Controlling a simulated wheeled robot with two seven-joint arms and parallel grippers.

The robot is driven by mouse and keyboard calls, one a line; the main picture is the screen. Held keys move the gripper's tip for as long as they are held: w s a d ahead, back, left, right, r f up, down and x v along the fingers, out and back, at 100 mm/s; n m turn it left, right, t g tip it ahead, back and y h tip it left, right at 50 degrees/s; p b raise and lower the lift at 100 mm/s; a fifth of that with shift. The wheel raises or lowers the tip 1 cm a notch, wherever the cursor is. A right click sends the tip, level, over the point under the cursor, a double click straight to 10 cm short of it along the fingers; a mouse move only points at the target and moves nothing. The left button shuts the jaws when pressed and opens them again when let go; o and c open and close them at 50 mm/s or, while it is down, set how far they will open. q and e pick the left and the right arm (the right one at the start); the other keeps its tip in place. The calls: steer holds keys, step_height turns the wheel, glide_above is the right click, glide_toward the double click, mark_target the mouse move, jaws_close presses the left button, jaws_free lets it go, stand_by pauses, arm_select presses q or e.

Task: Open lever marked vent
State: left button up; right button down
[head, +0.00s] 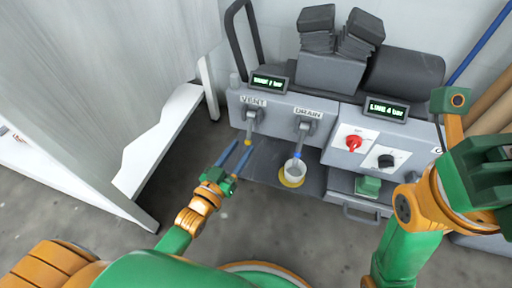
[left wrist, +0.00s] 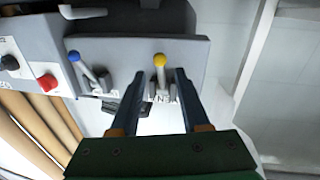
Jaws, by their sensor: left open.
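The lever marked VENT (head: 253,118) is on the left of the grey machine's front, under its label. It hangs down and ends in a yellow knob (head: 248,142). My left gripper (head: 243,147) is open and empty, its blue fingers pointing at this lever from below. In the left wrist view, which is upside down, the yellow knob (left wrist: 160,60) lies between the lines of the two fingers, just beyond the tips. I see no contact. The DRAIN lever (head: 303,130), with a blue knob (left wrist: 74,56), is beside it.
A pale cup (head: 296,171) stands on a yellow ring below the drain lever. A red knob (head: 353,142) and a black knob (head: 385,160) are further right. A display (head: 387,109) reads LINE 4 bar. A white panel (head: 165,140) stands to the left; the floor between is clear.

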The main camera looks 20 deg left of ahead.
mark_target(248, 139)
arm_select(q)
steer(key=b+x, duration=0.2)
steer(key=x, duration=0.2)
steer(key=shift+w+f, duration=0.15)
steer(key=shift+w, duration=0.25)
steer(key=shift+w+d, duration=0.15)
steer(key=shift+w, duration=0.25)
jaws_close()
stand_by(0.6)
